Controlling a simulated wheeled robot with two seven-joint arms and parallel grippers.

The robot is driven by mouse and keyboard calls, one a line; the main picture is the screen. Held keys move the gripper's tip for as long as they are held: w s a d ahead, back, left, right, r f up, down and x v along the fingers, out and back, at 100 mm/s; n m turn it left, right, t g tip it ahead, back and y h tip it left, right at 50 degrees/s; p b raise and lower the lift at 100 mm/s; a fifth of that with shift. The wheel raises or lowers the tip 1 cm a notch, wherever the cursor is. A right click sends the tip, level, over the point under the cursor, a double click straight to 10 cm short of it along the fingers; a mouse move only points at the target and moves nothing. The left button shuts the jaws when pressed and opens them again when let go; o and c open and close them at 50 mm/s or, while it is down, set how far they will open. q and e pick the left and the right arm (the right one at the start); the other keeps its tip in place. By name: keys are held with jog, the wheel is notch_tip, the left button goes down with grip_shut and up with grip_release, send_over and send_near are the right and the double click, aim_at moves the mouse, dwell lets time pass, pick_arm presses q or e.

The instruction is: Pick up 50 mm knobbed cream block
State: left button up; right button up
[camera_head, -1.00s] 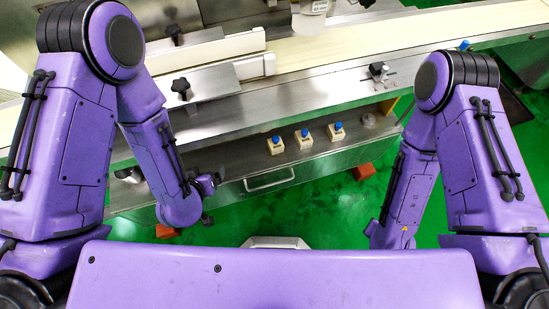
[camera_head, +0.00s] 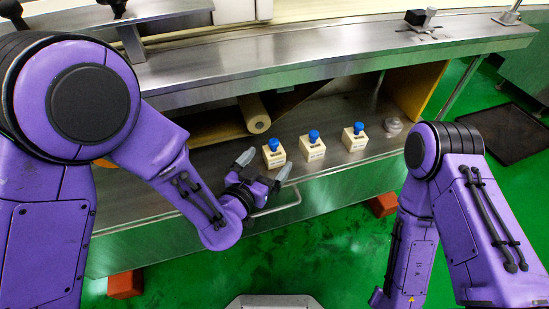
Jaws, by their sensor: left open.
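Three cream blocks with blue knobs stand upright in a row on the machine's lower steel shelf: a left one (camera_head: 274,158), a middle one (camera_head: 312,148) and a right one (camera_head: 354,140). They look alike in size, and I cannot read their labels to tell which is the 50 mm one. My left gripper (camera_head: 264,165) is open and empty at the shelf's front edge. Its two grey fingers point towards the left block, just in front of it; I cannot tell whether they touch it. My right gripper is out of the frame below my right arm.
A steel ledge (camera_head: 340,62) overhangs the shelf behind the blocks. A cream roller (camera_head: 254,114) lies behind the left block. A small clear round dish (camera_head: 393,127) sits right of the right block. A handle (camera_head: 276,204) sticks out of the front panel.

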aim_at(273, 151)
pick_arm(q)
jog(key=x, duration=0.2)
jog(key=b+x, duration=0.1)
jog(key=x, duration=0.2)
jog(key=shift+w+a+b, duration=0.15)
jog(key=shift+w+b, duration=0.15)
jog(key=shift+w, duration=0.1)
jog(key=shift+r, duration=0.1)
jog(key=c, duration=0.9)
